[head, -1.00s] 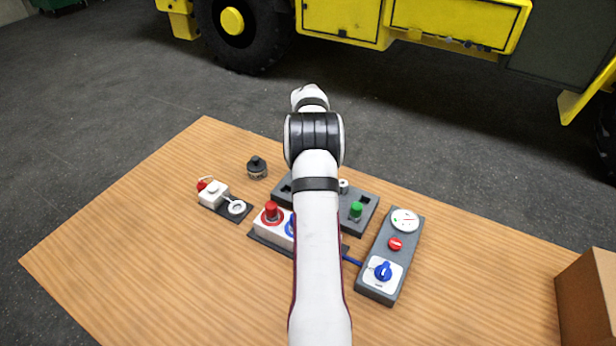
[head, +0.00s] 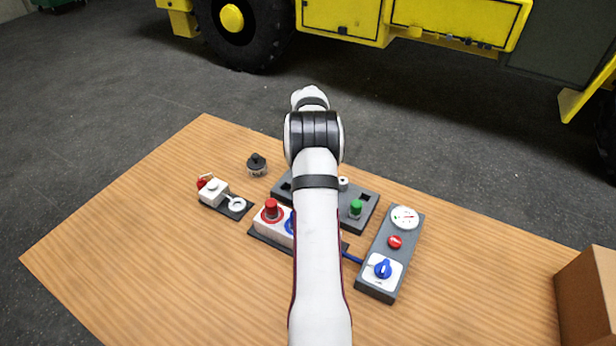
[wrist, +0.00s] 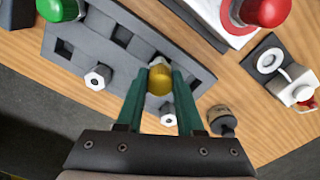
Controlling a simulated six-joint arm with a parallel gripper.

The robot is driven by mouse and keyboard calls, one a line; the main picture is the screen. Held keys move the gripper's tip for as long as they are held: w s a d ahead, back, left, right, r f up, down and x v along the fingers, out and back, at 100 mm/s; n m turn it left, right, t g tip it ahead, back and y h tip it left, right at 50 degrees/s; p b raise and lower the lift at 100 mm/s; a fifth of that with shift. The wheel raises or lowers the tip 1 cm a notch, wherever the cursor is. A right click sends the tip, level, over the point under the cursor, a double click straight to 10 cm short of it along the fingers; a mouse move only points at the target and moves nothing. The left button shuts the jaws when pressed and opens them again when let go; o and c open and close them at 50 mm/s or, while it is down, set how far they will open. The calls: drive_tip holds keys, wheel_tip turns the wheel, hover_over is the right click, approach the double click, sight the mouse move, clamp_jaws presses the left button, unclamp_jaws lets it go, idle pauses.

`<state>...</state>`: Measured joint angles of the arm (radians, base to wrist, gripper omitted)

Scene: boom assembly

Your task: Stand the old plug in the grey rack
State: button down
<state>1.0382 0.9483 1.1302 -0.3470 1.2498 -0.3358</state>
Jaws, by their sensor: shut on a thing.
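My gripper (wrist: 159,78) is shut on a plug with a yellow, brass-like end (wrist: 160,82). In the wrist view the plug sits between the two green fingers, over the grey rack (wrist: 75,52). I cannot tell whether the plug's lower end is inside a rack hole or just above it. The rack has square holes and a green-topped plug (wrist: 60,8) standing in it. In the head view my arm hides the gripper, the held plug and the middle of the rack (head: 368,222); the green-topped plug (head: 356,208) shows at the rack's right.
A white block with a red knob (head: 271,210) stands in front of the rack. A grey panel with a gauge and blue dial (head: 383,270) is at the right. A black-topped piece (head: 257,165) and a white latch piece (head: 214,192) lie left. A cardboard box (head: 588,300) is far right.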

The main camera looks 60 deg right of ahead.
drive_tip(key=shift+f, duration=0.35)
drive_tip(key=shift+f, duration=0.85)
drive_tip(key=shift+c, duration=2.3)
unclamp_jaws()
drive_tip(key=shift+r, duration=3.5)
drive_tip(key=shift+a, duration=0.1)
